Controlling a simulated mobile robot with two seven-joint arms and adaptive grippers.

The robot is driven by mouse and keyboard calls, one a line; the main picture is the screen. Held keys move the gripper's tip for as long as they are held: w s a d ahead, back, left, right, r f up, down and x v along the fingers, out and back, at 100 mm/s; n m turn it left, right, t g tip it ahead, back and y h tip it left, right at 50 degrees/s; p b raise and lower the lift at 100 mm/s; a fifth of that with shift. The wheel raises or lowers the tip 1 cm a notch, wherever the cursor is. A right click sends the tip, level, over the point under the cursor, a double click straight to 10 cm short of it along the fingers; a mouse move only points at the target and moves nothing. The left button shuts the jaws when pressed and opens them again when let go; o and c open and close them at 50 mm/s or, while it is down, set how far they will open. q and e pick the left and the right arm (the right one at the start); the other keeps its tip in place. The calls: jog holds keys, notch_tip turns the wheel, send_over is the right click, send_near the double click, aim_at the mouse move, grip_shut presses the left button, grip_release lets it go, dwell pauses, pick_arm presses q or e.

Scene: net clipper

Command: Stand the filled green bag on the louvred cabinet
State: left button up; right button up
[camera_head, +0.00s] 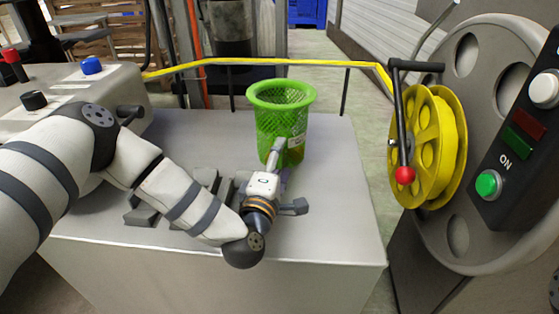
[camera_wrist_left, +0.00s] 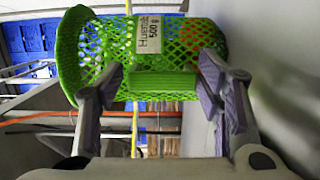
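The green mesh bag (camera_head: 268,125) is upright at the back of the grey cabinet top (camera_head: 335,215), its rim upward. Dark slats (camera_head: 142,214) show on this top, left of my gripper. My left gripper (camera_head: 285,160) reaches the bag's near side. In the left wrist view its two fingers (camera_wrist_left: 165,95) are wide apart, with the bag (camera_wrist_left: 90,45) between and beyond them. A white label reading 500 and some red contents show on the bag. I cannot tell whether the fingers touch the mesh. The bag's base is partly hidden. My right gripper is not in view.
A yellow reel (camera_head: 445,145) with a red-knobbed crank stands at the right beside a button panel (camera_head: 515,135). A yellow rail (camera_head: 300,62) runs behind the cabinet. A grey box with coloured knobs (camera_head: 92,66) is at the left. The cabinet top's front right is clear.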

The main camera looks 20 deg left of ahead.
pick_arm(q)
jog(key=s, duration=0.7)
jog(key=shift+s+d, duration=0.25)
jog(key=shift+d, duration=0.15)
